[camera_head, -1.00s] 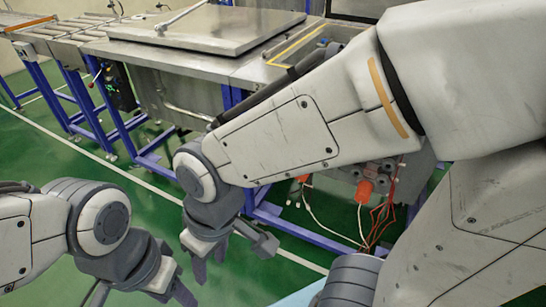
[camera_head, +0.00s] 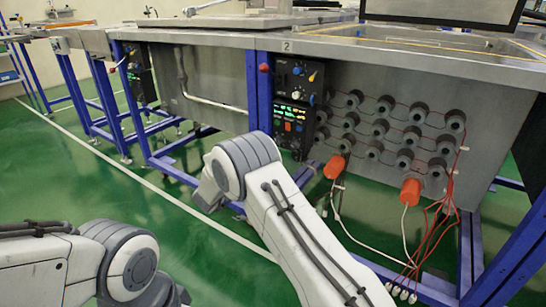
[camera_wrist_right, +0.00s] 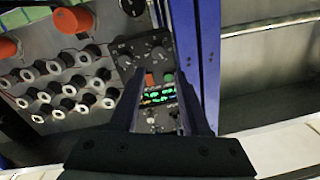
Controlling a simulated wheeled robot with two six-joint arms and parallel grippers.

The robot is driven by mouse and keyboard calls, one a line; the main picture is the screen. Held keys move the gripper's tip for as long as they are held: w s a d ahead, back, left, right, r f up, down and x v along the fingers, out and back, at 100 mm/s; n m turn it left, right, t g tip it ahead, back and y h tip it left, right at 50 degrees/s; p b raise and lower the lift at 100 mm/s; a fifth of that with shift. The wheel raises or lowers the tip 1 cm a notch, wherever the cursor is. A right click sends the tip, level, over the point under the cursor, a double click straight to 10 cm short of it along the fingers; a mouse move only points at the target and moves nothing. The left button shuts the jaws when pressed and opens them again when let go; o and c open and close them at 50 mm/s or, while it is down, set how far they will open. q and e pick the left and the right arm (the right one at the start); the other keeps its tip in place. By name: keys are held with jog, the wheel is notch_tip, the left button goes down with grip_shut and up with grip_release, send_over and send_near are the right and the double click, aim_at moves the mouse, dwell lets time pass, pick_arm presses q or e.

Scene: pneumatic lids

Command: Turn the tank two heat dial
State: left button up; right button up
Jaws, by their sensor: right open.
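Tank two (camera_head: 350,47) carries a "2" on its rim. Below the number is a black control panel (camera_head: 288,82) with several small knobs, some pale and one orange. Under it sits a box with a lit green display (camera_head: 290,126). I cannot tell which knob is the heat dial. In the right wrist view the panel (camera_wrist_right: 128,52) and display (camera_wrist_right: 158,95) show between and beyond my fingers. My right gripper (camera_wrist_right: 160,72) is open and empty, apart from the panel. In the head view it is mostly hidden by my wrist. My left gripper (camera_head: 180,297) is mostly cut off at the bottom edge.
Several round black fittings (camera_head: 404,158) with red wires cover the tank front right of the panel. Two orange plugs (camera_head: 411,192) hang cables below. A blue frame post (camera_head: 251,88) stands left of the panel. Green floor is open at left.

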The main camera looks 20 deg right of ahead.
jog(key=b+x, duration=0.3)
jog(key=x, duration=0.7)
jog(key=shift+d, duration=0.2)
grip_shut()
